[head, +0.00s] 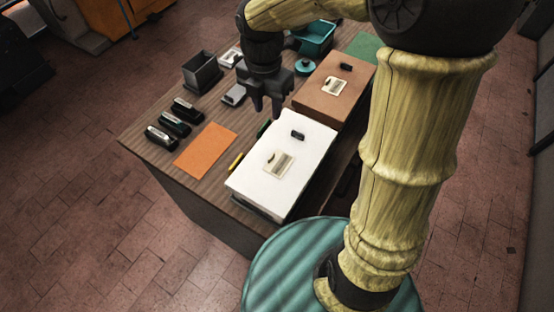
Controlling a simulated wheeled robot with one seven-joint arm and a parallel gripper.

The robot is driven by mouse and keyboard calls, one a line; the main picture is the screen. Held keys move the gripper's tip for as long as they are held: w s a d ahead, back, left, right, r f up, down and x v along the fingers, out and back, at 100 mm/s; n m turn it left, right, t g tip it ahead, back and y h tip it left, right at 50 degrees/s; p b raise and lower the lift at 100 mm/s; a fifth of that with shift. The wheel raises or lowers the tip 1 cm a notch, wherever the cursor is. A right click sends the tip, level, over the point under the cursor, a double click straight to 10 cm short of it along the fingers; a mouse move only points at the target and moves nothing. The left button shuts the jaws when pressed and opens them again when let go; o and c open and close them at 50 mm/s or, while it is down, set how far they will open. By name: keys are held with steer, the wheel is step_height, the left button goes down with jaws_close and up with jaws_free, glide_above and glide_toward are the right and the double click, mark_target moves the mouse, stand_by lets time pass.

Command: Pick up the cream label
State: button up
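One cream label (281,165) with dark markings lies on top of the white box (301,150) at the near right of the table. A similar cream label (335,86) lies on the brown box (318,101) behind it. I cannot tell which of the two the task means. My gripper (266,112) points down just behind and left of the white box's far edge, apart from both labels. Its two fingers are apart with nothing seen between them.
Small black blocks (298,134) (346,67) sit on both boxes. Several staplers (174,124), an orange sheet (206,149) and a yellow object (236,162) lie left on the wooden table (150,130). A dark bin (203,73) and teal tray (316,38) stand farther back.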

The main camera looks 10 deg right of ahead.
steer(key=p, duration=0.1)
glide_above(272, 154)
steer(key=f, duration=1.2)
steer(key=shift+w+a+f, duration=0.15)
steer(key=shift+w+a, duration=0.05)
steer(key=shift+w, duration=0.15)
steer(key=shift+s+d+f+p, duration=0.1)
steer(key=shift+s+f+p, duration=0.1)
steer(key=shift+f+p, duration=0.25)
step_height(272, 154, down, 4)
steer(key=shift+s+f+p, duration=0.1)
steer(key=shift+p, duration=0.3)
steer(key=shift+d, duration=0.1)
steer(key=shift+c, duration=0.4)
jaws_close()
